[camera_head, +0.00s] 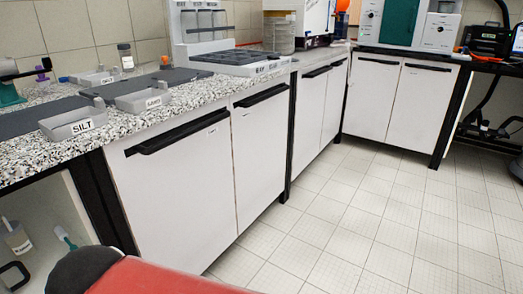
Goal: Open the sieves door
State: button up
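Several white cabinet doors with black bar handles along their top edges sit under the speckled counter, all shut. The nearest is the large left door (172,195) with its handle (178,134). Beside it is a second door (262,148) with its handle (261,96). Small labels show on both doors but are too small to read, so I cannot tell which is the sieves door. Two narrower doors (318,110) stand farther back, and two more (395,103) are on the far right run. My gripper is not in view; a red and black part of my arm shows at the bottom.
The speckled counter (40,155) carries grey trays, one labelled SILT (72,122), and a jar (125,57). An open bay at lower left holds a bottle (16,238). The tiled floor (330,225) before the doors is clear.

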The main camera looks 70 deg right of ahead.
aim_at(259, 115)
jog(key=l+z, duration=0.1)
jog(key=z, duration=2.2)
